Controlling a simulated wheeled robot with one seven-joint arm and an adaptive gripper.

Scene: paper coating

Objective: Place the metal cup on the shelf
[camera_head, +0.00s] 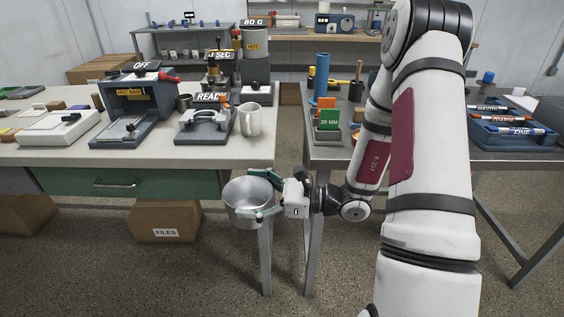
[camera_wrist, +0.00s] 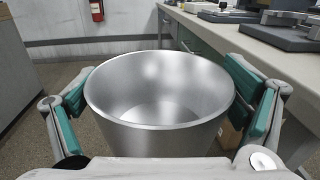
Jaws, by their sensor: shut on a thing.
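The metal cup (camera_head: 248,207) is a wide, silver, empty open-topped cup, held upright in front of the left table's edge, over the floor. My gripper (camera_head: 262,196) is shut on it, with green finger pads on both sides of its wall. In the wrist view the metal cup (camera_wrist: 160,100) fills the middle, its inside bare, between the green pads of my gripper (camera_wrist: 160,105). A shelf (camera_head: 190,59) with small items under it stands at the back beyond the left table; I cannot tell whether it is the task's shelf.
The left table (camera_head: 60,155) carries a hot bar device (camera_head: 140,95), a press (camera_head: 205,122) and a white mug (camera_head: 250,119) near its right edge. The right table (camera_head: 325,152) holds a green block (camera_head: 327,124) and a marker tray (camera_head: 512,132). A narrow gap separates the tables.

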